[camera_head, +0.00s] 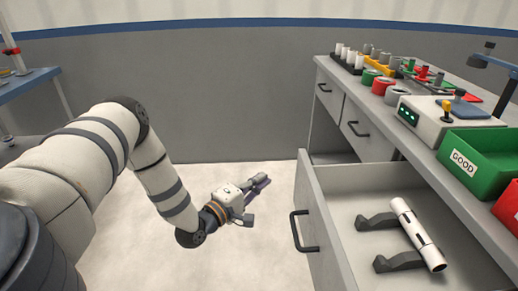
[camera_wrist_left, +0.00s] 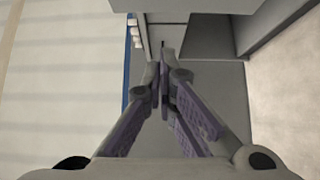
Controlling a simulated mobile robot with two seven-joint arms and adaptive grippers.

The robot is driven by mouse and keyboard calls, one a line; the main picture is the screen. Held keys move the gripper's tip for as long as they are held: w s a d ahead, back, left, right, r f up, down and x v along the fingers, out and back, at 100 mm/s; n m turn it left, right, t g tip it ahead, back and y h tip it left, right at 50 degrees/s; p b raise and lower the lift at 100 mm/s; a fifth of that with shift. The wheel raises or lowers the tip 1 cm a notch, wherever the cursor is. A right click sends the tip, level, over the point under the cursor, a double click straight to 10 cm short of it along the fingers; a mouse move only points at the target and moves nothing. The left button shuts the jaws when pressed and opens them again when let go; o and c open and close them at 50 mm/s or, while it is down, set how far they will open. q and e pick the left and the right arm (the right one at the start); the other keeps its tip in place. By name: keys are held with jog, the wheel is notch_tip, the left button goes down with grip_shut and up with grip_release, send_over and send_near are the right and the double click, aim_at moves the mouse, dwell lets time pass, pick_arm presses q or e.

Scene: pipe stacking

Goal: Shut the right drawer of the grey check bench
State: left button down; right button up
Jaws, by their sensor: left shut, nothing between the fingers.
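The grey check bench (camera_head: 318,128) runs along the right side of the head view. Its nearest drawer, the right one (camera_head: 322,217), stands pulled well out, with a black bar handle (camera_head: 301,232) on its front. My left gripper (camera_head: 262,181) is shut and empty. In the head view it is over the pale floor, left of the open drawer's front and apart from the handle. Its purple-padded fingers meet in the left wrist view (camera_wrist_left: 163,75), with grey surfaces beyond them. My right gripper is not in view.
A white pipe (camera_head: 418,234) rests on two dark cradles (camera_head: 398,262) inside the open drawer. Two other drawers (camera_head: 357,130) (camera_head: 326,92) are shut. A green GOOD bin (camera_head: 478,163) and a tester (camera_head: 445,124) stand on top. The floor left of the drawer is clear.

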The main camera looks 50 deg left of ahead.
aim_at(388, 166)
pick_arm(q)
jog(key=w+d, duration=0.2)
jog(key=w, duration=0.5)
jog(key=shift+w+d, duration=0.15)
jog(key=shift+w, duration=0.1)
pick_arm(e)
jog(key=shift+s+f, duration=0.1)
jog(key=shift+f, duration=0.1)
